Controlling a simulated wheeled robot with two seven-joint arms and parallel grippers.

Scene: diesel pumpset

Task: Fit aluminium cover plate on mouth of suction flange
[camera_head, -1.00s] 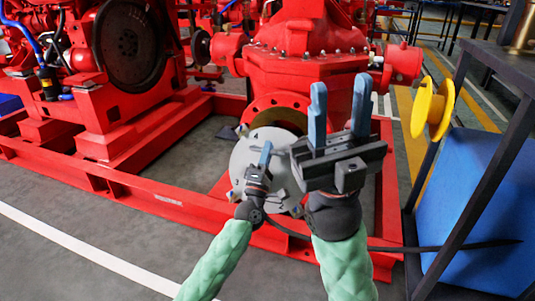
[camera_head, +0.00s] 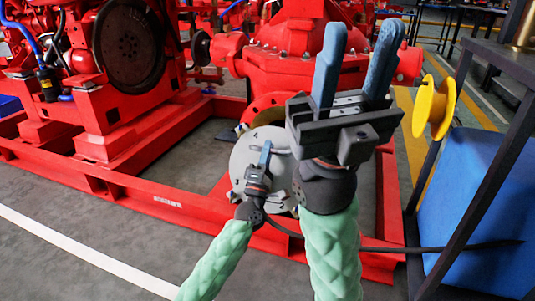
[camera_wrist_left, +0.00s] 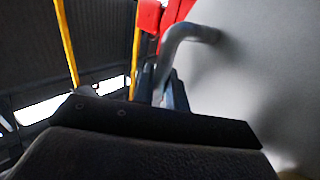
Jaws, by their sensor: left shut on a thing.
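The grey round aluminium cover plate (camera_head: 241,157) is upright in front of the red pump, below and in front of the red suction flange (camera_head: 262,105). My left gripper (camera_head: 266,150) is shut on the plate's bar handle. In the left wrist view the curved grey handle (camera_wrist_left: 185,33) passes between the fingers (camera_wrist_left: 160,88), with the plate face (camera_wrist_left: 265,70) at right. My right gripper (camera_head: 354,65) is open and empty, fingers pointing up, in front of the pump. It hides the right part of the flange. Whether the plate touches the flange cannot be told.
The red base frame (camera_head: 140,192) runs below the pump and engine. At right stand a dark table (camera_head: 490,62), a yellow spool (camera_head: 433,107) and a blue block (camera_head: 475,190). Grey floor (camera_head: 90,260) is clear at front left.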

